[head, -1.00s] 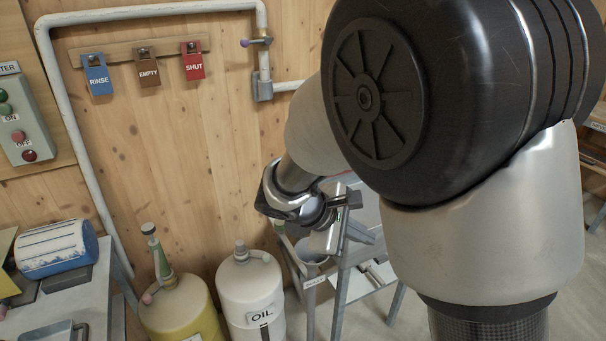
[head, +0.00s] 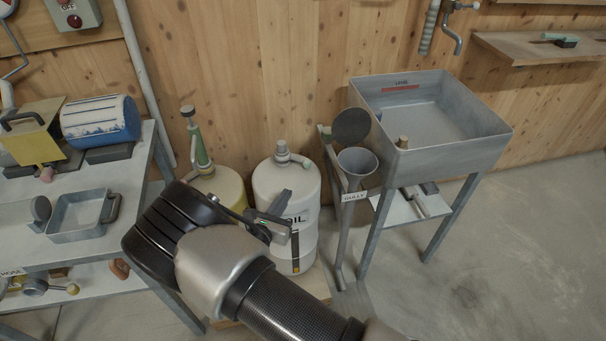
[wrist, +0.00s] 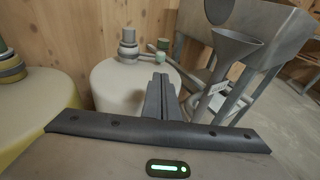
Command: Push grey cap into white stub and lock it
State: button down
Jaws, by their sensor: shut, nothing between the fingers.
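I cannot tell whether the cap is locked. A short side piece with a greenish end (wrist: 162,45) sits right of the stub. My gripper (head: 284,198) is in front of the tank in the head view. In the wrist view its fingers (wrist: 160,80) are shut and empty, apart from the cap and pointing towards the tank top.
A yellow tank (head: 229,186) with a green neck stands left of the white one. A grey funnel (head: 357,160) and a metal sink (head: 430,120) stand to the right. A metal bench (head: 75,240) with a blue drum (head: 100,120) is at left. Floor at right is clear.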

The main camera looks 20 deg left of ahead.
aim_at(306, 166)
jog(key=shift+w, duration=0.1)
jog(key=w+f+b, duration=0.1)
jog(key=w, duration=0.3)
jog(key=w+b, duration=0.1)
jog(key=w, duration=0.4)
jog(key=w+f+b, duration=0.1)
jog(key=w, duration=0.3)
jog(key=shift+w+d+f+b, duration=0.2)
jog(key=shift+d+f+b, duration=0.1)
jog(key=shift+f, duration=0.05)
jog(key=shift+w, duration=0.1)
